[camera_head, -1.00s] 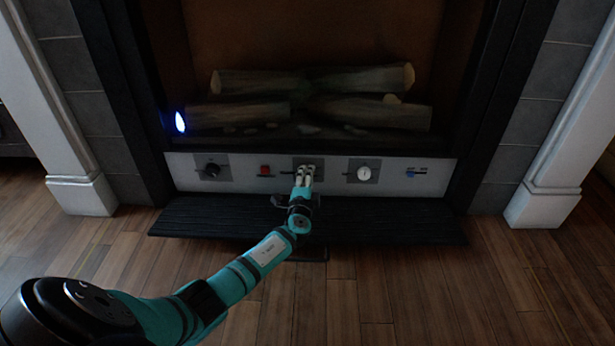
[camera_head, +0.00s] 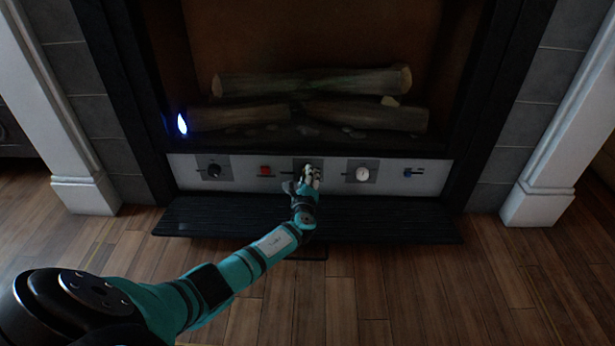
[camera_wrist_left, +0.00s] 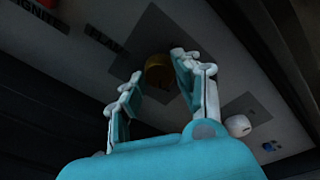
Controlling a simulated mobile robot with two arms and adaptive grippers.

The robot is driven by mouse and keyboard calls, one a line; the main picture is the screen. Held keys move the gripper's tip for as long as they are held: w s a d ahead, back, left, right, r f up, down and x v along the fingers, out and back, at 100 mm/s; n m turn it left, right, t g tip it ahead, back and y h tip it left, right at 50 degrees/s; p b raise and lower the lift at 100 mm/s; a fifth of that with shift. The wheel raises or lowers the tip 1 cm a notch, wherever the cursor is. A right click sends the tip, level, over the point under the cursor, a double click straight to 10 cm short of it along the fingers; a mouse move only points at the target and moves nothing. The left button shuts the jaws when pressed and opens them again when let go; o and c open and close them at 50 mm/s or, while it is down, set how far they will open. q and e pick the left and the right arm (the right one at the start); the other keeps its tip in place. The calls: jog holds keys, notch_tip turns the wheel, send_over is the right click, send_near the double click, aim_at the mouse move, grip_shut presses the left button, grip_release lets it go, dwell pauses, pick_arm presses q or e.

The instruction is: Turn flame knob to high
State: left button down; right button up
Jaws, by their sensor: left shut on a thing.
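The flame knob (camera_wrist_left: 157,70) is a small brass-coloured knob on a dark square plate, under the partly covered label "FLAM" (camera_wrist_left: 104,40) in the left wrist view. In the head view it is hidden behind my left gripper (camera_head: 311,174), at the middle of the pale control panel (camera_head: 228,184). My left gripper's white-and-teal fingers sit on both sides of the knob and are shut on it, with the hand rolled. The knob's setting cannot be read. My right gripper is not in view.
On the same panel are a black knob (camera_head: 214,170), a red button (camera_head: 265,170), a white knob (camera_head: 362,174) and a blue switch (camera_head: 408,173). A dark hearth ledge (camera_head: 400,220) juts out below. A small blue flame (camera_head: 182,124) burns at the left by the logs (camera_head: 312,81).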

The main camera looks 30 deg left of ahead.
pick_arm(q)
jog(key=shift+d, duration=0.1)
dwell(0.3)
jog(key=c, duration=0.9)
grip_release()
jog(key=shift+c, duration=0.2)
jog(key=v, duration=1.2)
jog(key=shift+f, duration=0.1)
